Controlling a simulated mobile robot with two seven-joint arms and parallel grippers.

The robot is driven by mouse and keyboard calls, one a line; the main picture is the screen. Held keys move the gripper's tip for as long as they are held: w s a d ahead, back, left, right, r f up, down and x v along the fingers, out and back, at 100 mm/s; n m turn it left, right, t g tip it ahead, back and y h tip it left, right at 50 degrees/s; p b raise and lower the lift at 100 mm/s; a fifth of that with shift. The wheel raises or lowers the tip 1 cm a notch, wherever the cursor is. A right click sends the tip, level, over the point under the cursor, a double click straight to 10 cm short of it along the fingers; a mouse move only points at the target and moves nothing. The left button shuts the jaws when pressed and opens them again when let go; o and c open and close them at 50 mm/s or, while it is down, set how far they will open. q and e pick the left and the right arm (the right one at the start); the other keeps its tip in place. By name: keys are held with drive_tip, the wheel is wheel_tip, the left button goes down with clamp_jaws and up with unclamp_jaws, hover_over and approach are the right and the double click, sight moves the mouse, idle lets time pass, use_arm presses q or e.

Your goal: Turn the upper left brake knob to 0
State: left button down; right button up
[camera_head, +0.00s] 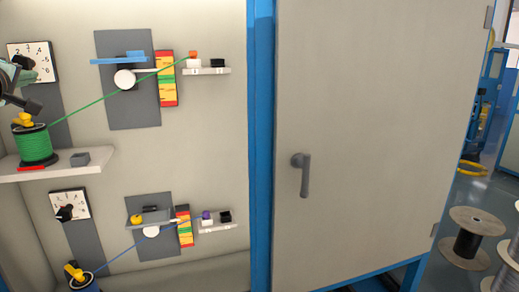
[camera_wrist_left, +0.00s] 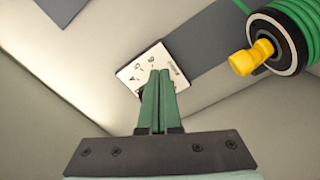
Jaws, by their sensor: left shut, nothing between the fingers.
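The upper left brake dial (camera_head: 44,55) is a white plate with numbers on the back wall at the upper left in the head view. Its black knob is partly covered by my left gripper (camera_head: 18,78), which comes in from the left edge. In the left wrist view the dial plate (camera_wrist_left: 133,75) lies just beyond the tips of my left gripper (camera_wrist_left: 160,76), whose green fingers are shut together and empty. The fingers cover part of the plate; the knob and its setting cannot be made out there. My right gripper is not in view.
A green spool (camera_head: 35,146) with a yellow cap stands on a shelf (camera_head: 60,168) below the dial. A green cable runs up right to a guide wheel (camera_head: 124,79). A second dial (camera_head: 78,204) is lower down. A closed cabinet door (camera_head: 370,150) stands at the right.

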use_arm(q)
drive_tip(key=shift+s+a+r, duration=0.1)
drive_tip(key=shift+a+r, duration=0.05)
drive_tip(key=shift+r, duration=0.2)
drive_tip(key=shift+r+p, duration=0.15)
drive_tip(key=shift+p, duration=0.2)
drive_tip(key=shift+d+r, duration=0.3)
drive_tip(key=shift+r, duration=0.1)
drive_tip(key=shift+d, duration=0.1)
drive_tip(key=b+v, duration=0.2)
drive_tip(key=v, duration=0.1)
drive_tip(key=b+v, duration=0.2)
drive_tip(key=shift+s+d, duration=0.2)
drive_tip(key=shift+d, duration=0.3)
